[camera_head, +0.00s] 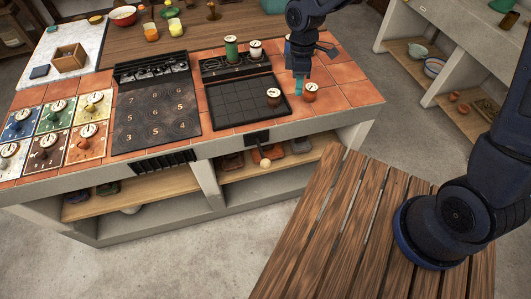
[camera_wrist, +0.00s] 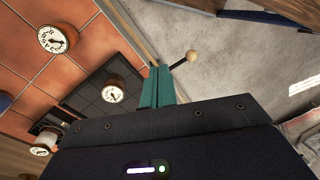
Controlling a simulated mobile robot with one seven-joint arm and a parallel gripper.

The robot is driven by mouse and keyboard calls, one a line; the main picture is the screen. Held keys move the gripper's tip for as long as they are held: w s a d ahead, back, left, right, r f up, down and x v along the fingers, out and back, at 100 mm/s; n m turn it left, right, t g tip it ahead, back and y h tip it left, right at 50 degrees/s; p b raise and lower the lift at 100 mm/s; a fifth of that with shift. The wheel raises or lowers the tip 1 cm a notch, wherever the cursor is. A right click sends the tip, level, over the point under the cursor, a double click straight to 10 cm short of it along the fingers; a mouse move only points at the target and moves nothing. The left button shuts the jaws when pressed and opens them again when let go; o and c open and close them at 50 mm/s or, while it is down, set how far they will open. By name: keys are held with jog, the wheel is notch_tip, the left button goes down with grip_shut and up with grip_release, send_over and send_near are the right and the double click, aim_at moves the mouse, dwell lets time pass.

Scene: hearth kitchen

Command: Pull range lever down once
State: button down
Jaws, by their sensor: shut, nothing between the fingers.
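The range lever (camera_head: 265,162) is a short dark rod with a pale wooden ball at its end. It sticks out from a black bracket (camera_head: 257,138) on the counter's front face, below the black grid panel. In the wrist view the ball (camera_wrist: 192,56) and part of the rod show just beyond my fingertips, to the right. My gripper (camera_head: 299,86) has teal fingers and points down over the tiles, right of the grid panel and behind the lever. In the wrist view my gripper (camera_wrist: 158,86) has its fingers together, empty. I see no contact with the lever.
A numbered dark panel (camera_head: 155,115) lies to the left. A slatted wooden table (camera_head: 335,235) stands in front at right. The floor before the lever is clear.

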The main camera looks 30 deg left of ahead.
aim_at(266, 161)
jog(key=s+a+f+n+g+h, duration=0.1)
jog(key=s+a+f+n, duration=0.3)
jog(key=s, duration=0.7)
notch_tip(266, 161, down, 3)
jog(key=shift+a+r, duration=0.2)
jog(key=shift+a, duration=0.8)
jog(key=shift+s+f, duration=0.1)
jog(key=shift+s, duration=0.05)
jog(key=x, duration=1.3)
jog(key=shift+s+f, duration=0.15)
jog(key=shift+f, duration=0.2)
jog(key=shift+d+f, duration=0.1)
jog(key=shift+f, duration=0.05)
